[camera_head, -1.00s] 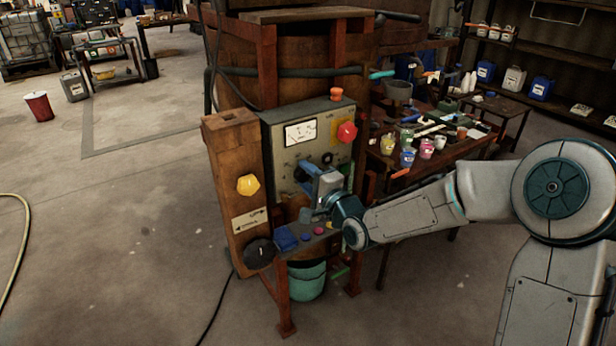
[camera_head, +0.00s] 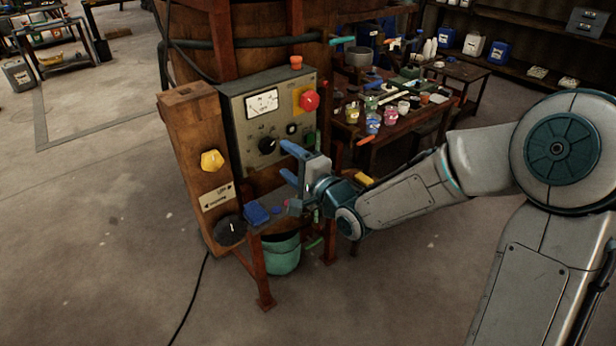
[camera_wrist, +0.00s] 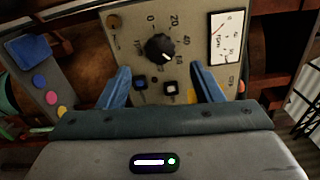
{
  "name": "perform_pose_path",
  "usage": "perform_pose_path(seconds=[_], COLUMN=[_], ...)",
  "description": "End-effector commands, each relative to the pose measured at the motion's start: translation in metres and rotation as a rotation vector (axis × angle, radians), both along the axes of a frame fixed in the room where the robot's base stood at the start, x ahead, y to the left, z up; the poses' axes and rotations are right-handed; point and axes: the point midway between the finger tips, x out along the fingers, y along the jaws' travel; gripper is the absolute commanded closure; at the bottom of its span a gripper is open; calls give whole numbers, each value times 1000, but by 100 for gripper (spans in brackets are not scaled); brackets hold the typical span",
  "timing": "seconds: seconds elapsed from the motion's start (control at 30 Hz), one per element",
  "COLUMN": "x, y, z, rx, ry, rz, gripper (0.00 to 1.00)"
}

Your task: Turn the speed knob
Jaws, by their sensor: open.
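The speed knob (camera_head: 267,146) is a black round knob with a white pointer mark on the grey control panel (camera_head: 238,124). In the wrist view the knob (camera_wrist: 160,48) sits inside a scale marked 0, 20, 40, 60, and its pointer line aims to the lower right, towards 60. My gripper (camera_head: 286,161) is open, with blue fingers just right of and below the knob in the head view. In the wrist view my gripper's fingers (camera_wrist: 162,84) stand wide apart on either side below the knob. They appear apart from it, with nothing between them.
A dial gauge (camera_head: 262,103) and a red knob on yellow (camera_head: 309,100) sit above. A yellow knob (camera_head: 212,160) and a black knob (camera_head: 230,231) are on the wooden post. A cluttered table (camera_head: 400,112) stands at right.

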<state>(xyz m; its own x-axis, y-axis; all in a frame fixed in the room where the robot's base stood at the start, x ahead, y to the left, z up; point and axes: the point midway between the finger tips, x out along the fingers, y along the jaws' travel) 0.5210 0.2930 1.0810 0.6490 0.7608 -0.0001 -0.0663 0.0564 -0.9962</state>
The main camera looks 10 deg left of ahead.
Motion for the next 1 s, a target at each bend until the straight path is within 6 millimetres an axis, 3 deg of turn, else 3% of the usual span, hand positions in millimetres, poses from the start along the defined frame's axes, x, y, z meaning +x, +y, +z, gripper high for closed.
perform_pose_path(seconds=[0.2,0.4,1.0], x=[-28,-42,-45], y=[-33,-49,-53], z=[0,0,-2], rx=[-3,-2,-22], ry=[0,1,-1], rz=[-2,-1,-5], gripper=[41,41,41])
